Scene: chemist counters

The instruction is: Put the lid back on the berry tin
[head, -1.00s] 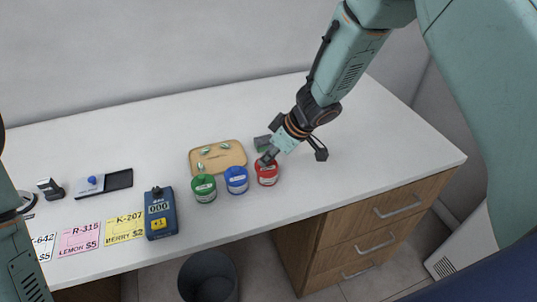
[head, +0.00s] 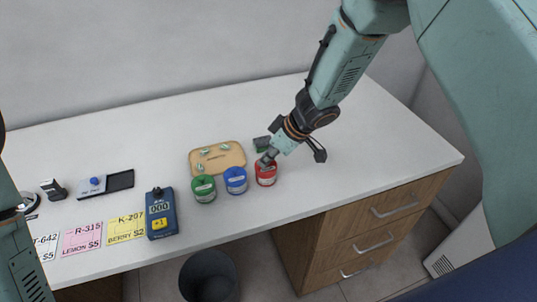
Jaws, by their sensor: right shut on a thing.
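Three small tins stand in a row on the white counter: green (head: 204,190), blue (head: 236,181) and red (head: 266,177). Their labels are too small to read, so I cannot tell by name which is the berry tin. My right gripper (head: 266,160) reaches down to the top of the red tin. It is shut on what looks like the red tin's lid, mostly hidden by the fingers. I cannot tell whether the lid is seated. My left arm shows at the left edge; its gripper is not in view.
A tan tray (head: 232,165) with small green-white pieces lies behind the tins. A dark green thing (head: 262,146) is partly behind my gripper. A blue counter device (head: 161,213) and price cards (head: 126,228) are left. Counter right of the red tin is clear.

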